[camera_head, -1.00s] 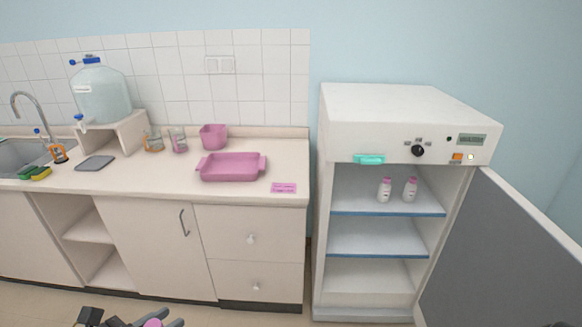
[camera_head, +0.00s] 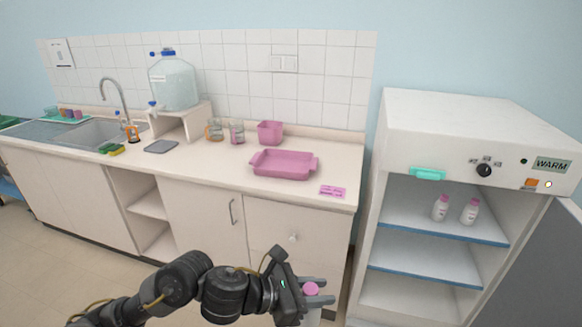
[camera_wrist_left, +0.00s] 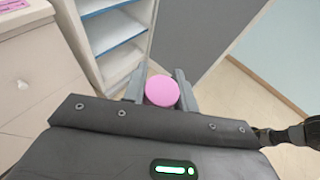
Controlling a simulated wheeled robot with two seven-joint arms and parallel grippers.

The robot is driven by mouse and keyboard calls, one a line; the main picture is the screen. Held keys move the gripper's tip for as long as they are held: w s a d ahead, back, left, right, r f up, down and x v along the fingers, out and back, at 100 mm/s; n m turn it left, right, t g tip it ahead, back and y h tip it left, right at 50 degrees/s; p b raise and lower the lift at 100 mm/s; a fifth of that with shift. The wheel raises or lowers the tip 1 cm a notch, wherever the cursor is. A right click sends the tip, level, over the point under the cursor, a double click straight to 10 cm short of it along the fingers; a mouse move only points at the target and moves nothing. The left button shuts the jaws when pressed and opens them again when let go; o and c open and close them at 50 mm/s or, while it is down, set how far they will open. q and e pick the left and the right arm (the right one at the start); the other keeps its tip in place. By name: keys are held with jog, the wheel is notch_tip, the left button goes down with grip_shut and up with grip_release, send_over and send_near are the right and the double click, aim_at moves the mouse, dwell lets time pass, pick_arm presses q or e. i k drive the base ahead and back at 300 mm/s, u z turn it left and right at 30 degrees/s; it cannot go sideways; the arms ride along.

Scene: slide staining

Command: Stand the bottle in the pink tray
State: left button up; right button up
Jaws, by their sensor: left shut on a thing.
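My left gripper (camera_head: 314,291) is shut on a bottle with a round pink cap (camera_head: 311,288) and a white body. The bottle is upright, held low in front of the counter drawers. In the left wrist view the pink cap (camera_wrist_left: 161,91) sits between the two fingers (camera_wrist_left: 158,88); the body below it is mostly hidden. The pink tray (camera_head: 284,176) lies on the counter, with a handle at each end, and looks empty. It is well above and behind the gripper in the head view. My right gripper is not in view.
A pink tub (camera_head: 270,132) and two glass beakers stand behind the tray. A pink label (camera_head: 333,191) lies at the counter's front right. The open cabinet (camera_head: 440,215) at right holds two more pink-capped bottles (camera_head: 455,209). A large water jug (camera_head: 174,82) stands at left.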

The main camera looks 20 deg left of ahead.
aim_at(286, 164)
jog(key=i, duration=1.65)
